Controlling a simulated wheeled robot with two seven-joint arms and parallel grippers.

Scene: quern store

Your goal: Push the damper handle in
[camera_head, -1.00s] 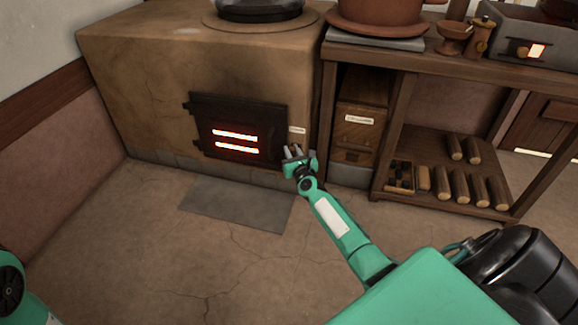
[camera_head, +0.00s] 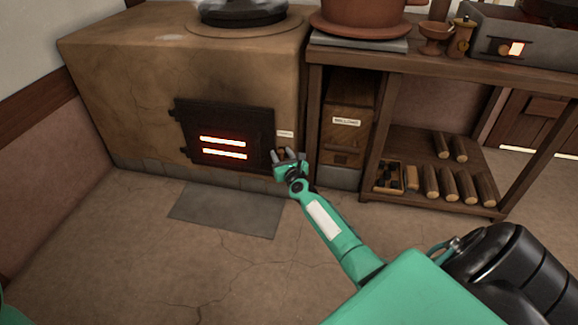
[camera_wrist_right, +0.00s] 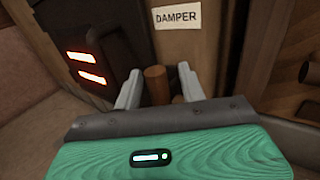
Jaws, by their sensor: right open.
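The damper handle (camera_wrist_right: 157,84) is a round brown wooden knob on the clay stove's front, below a white DAMPER label (camera_wrist_right: 177,16). In the right wrist view it stands between the two pale fingers of my right gripper (camera_wrist_right: 160,92). The fingers are spread, with gaps on both sides of the handle. In the head view my right gripper (camera_head: 288,156) is at the stove's lower right front corner, just below the label (camera_head: 285,134), and hides the handle there. How far the handle sticks out is hard to tell. My left gripper is out of view.
The dark firebox door (camera_head: 226,134) with glowing slots is left of my right gripper. A wooden bench (camera_head: 440,68) with logs on its shelf and a BELLOWS box (camera_head: 346,122) stand to the right. A grey slab (camera_head: 228,208) lies on open floor.

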